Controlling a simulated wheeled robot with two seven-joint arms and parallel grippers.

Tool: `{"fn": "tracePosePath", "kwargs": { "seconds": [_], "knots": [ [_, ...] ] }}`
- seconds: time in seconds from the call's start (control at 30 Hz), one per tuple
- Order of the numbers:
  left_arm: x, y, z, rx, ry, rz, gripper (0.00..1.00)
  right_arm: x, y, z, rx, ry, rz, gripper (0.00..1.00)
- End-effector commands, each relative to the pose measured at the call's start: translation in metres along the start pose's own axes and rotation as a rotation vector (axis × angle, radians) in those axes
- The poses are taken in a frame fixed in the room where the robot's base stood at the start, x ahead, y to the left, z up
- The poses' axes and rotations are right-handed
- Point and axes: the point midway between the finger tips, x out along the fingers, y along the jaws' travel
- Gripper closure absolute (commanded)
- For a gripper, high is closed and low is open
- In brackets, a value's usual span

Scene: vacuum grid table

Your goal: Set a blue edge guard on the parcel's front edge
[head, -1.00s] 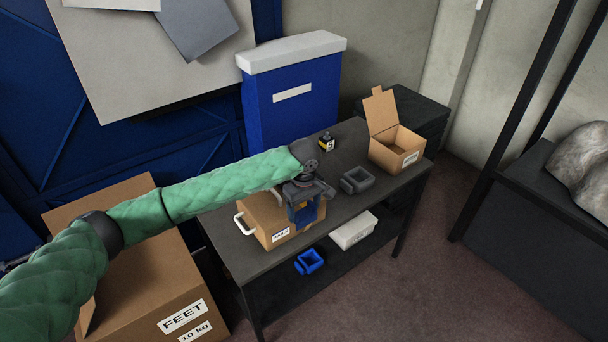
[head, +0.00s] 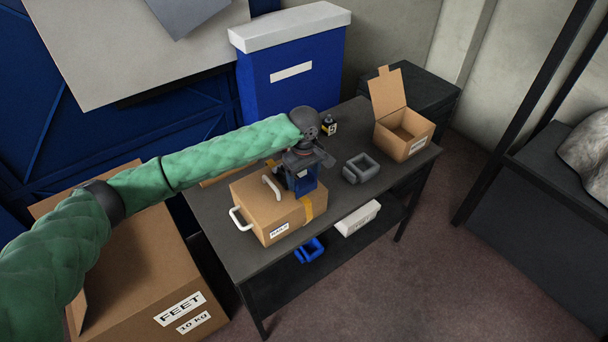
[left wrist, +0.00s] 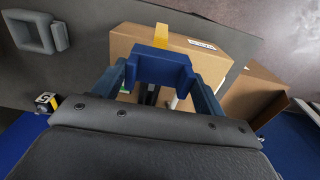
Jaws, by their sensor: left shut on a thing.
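The parcel (head: 260,207) is a brown box with white handles, a label on its front face and a yellow strip (head: 308,208) near its right end. It lies on the dark table. My left gripper (head: 302,170) is shut on a blue edge guard (head: 304,184) over the right part of the parcel. In the left wrist view the guard (left wrist: 160,66) sits between the fingers, with the parcel (left wrist: 125,42) behind it. I cannot tell whether the guard touches the parcel. My right gripper is not in view.
A small black and yellow item (head: 329,126) is behind. The table's front right is clear.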

Motion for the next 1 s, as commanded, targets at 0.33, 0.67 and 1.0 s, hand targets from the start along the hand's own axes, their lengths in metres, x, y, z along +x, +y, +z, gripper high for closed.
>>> {"fn": "tracePosePath", "kwargs": {
  "seconds": [0.33,0.67,1.0],
  "knots": [
    [-0.003,0.0,0.003,-0.001,0.0,-0.001,0.5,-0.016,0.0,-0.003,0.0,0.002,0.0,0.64],
    [0.026,0.0,0.003,0.0,-0.001,-0.002,0.5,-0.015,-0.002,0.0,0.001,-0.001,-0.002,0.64],
    [0.04,0.0,0.002,-0.001,0.001,0.0,0.5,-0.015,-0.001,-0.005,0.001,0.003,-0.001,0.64]
  ]
}}
